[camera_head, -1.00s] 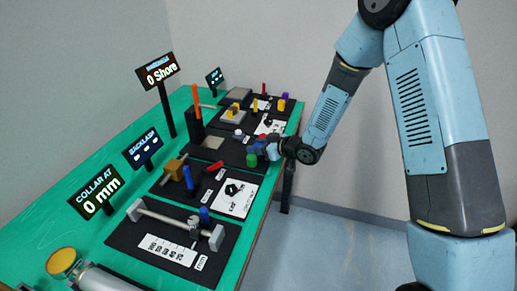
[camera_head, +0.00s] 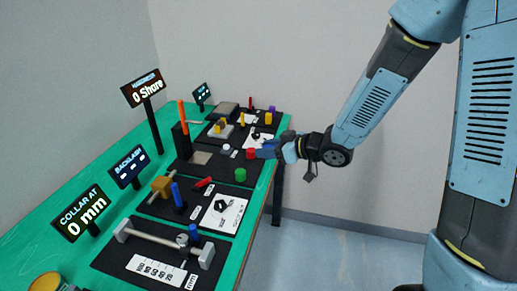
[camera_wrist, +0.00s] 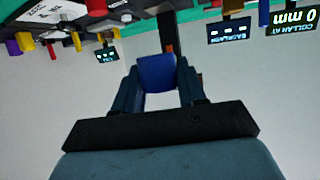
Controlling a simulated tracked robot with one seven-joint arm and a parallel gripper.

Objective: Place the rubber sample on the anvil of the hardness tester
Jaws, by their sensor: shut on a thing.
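My gripper (camera_head: 268,152) is shut on a blue rubber sample (camera_wrist: 157,73), which sits between the two fingers in the wrist view. In the head view the blue sample (camera_head: 264,153) is beside the red sample (camera_head: 251,154), at the table's right edge. A green sample (camera_head: 240,175) and a white sample (camera_head: 226,148) stand on the same black mat. The hardness tester (camera_head: 181,140) is a dark column with an orange lever, left of my gripper. A flat grey plate (camera_head: 201,157) lies by its foot; I cannot tell whether this is the anvil.
The "0 Shore" display (camera_head: 147,90) stands left of the tester. Nearer are the backlash station with its blue post (camera_head: 178,195) and the collar rail (camera_head: 155,237). Another station with yellow and purple pieces (camera_head: 270,110) is behind. Right of the table is open floor (camera_head: 330,255).

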